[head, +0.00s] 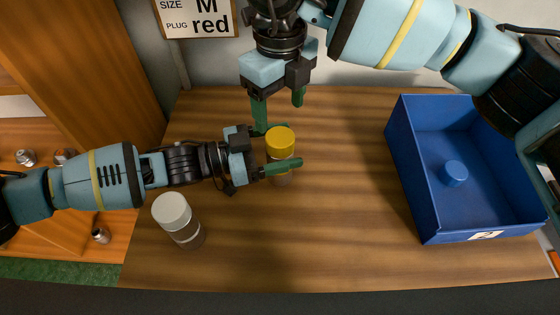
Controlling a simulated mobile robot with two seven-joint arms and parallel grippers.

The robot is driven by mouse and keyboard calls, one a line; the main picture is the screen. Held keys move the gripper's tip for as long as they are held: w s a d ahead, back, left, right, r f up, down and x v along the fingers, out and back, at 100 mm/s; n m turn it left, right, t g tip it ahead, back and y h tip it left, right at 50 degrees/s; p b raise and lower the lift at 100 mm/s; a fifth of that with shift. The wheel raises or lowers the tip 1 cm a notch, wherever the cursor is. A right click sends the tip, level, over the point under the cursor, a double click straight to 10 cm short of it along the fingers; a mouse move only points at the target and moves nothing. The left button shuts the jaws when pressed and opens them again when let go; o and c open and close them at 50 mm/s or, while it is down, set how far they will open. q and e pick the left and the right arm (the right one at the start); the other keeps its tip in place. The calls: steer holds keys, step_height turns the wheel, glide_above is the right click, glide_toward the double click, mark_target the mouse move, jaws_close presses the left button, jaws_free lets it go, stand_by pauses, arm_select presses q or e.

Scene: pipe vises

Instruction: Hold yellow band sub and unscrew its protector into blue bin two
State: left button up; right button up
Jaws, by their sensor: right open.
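A small upright sub with a yellow cap-like protector (280,140) stands on the wooden table. Its body (281,181) shows only in part below the cap; I cannot make out a separate band. My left gripper (278,149) comes in from the left with one green finger behind the sub and one in front, closed around it just under the cap. My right gripper (279,103) is open and empty, pointing down above and behind the yellow cap. The blue bin (414,194) stands at the right; a round blue cap (454,173) lies in it.
A second sub with a white cap (173,212) stands upright at the left front, below my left arm. A sign (195,18) at the back reads size M, plug red. Several small metal parts (101,235) lie at the far left. The table between sub and bin is clear.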

mark_target(281, 136)
arm_select(q)
jaws_close()
arm_select(e)
steer(key=m, duration=0.3)
steer(key=shift+m, duration=0.4)
steer(key=m, duration=0.5)
steer(key=shift+f, duration=0.1)
steer(key=shift+f, duration=3.95)
steer(key=c, duration=1)
steer(key=n, duration=0.6)
steer(key=shift+n, duration=0.3)
